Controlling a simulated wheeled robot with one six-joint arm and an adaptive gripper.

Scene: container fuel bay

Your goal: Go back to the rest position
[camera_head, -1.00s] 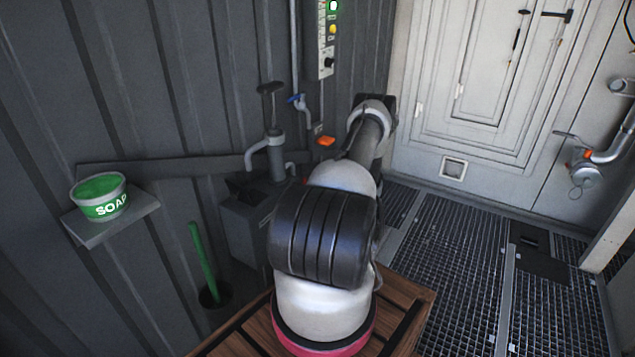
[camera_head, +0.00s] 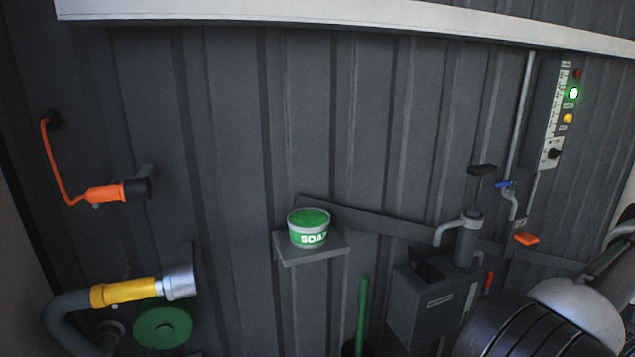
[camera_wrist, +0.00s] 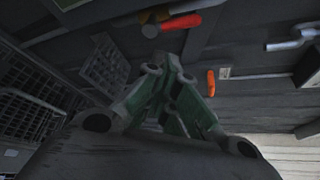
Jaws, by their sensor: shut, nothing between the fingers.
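My gripper (camera_wrist: 182,95) shows in the wrist view, its green-grey fingers shut together with nothing between them. In the head view the gripper itself is out of sight. Only part of my arm (camera_head: 575,315) shows there, at the lower right. In the wrist view an orange-red handle (camera_wrist: 182,22) and a smaller orange piece (camera_wrist: 211,83) lie beyond the fingers, apart from them as far as I can tell.
A green soap tub (camera_head: 309,228) stands on a small wall shelf (camera_head: 312,250). A grey sink box (camera_head: 430,300) and a pump (camera_head: 465,240) are near my arm. A control panel (camera_head: 553,115) is at upper right. A yellow hose nozzle (camera_head: 125,291) and an orange plug (camera_head: 105,193) are at left.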

